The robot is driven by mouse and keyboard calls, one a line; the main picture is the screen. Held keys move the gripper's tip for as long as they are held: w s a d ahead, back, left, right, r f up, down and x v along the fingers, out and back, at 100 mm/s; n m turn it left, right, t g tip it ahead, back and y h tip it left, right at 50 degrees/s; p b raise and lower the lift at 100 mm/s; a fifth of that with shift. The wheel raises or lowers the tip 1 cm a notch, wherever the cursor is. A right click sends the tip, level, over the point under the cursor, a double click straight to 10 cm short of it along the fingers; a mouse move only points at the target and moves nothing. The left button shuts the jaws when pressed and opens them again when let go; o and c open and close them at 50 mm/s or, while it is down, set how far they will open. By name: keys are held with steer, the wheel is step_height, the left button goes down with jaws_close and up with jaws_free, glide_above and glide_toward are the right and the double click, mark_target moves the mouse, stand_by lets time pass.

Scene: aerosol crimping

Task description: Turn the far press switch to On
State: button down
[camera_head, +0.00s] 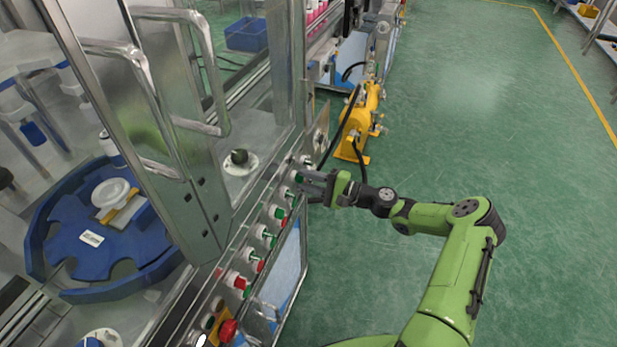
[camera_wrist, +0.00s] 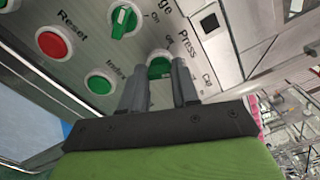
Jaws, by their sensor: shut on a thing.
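The far press switch is a green knob (camera_wrist: 159,66) on the metal control panel (camera_wrist: 75,15), beside the printed word "Press" in the wrist view. My gripper (camera_wrist: 160,82) has its two grey fingers on either side of this knob, shut on it. The fingers hide part of the knob, so I cannot tell which way it points. In the head view my gripper (camera_head: 308,184) reaches the far part of the panel from the right, and its fingers cover the switch there.
Near the knob are another green switch (camera_wrist: 125,19) marked "On", a red Reset button (camera_wrist: 53,43) and a green Index button (camera_wrist: 99,83). More buttons line the panel, with a red one (camera_head: 228,330) nearest. A yellow machine (camera_head: 360,122) stands beyond my gripper. Green floor (camera_head: 470,100) is clear.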

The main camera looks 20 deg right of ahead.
steer(key=shift+m, duration=0.6)
steer(key=shift+f, duration=0.1)
steer(key=c, duration=0.8)
jaws_free()
steer(key=shift+d, duration=0.1)
steer(key=shift+c, duration=0.2)
steer(key=p+v, duration=0.1)
steer(key=v, duration=1.4)
steer(key=shift+s+d, duration=0.25)
steer(key=shift+d, duration=0.05)
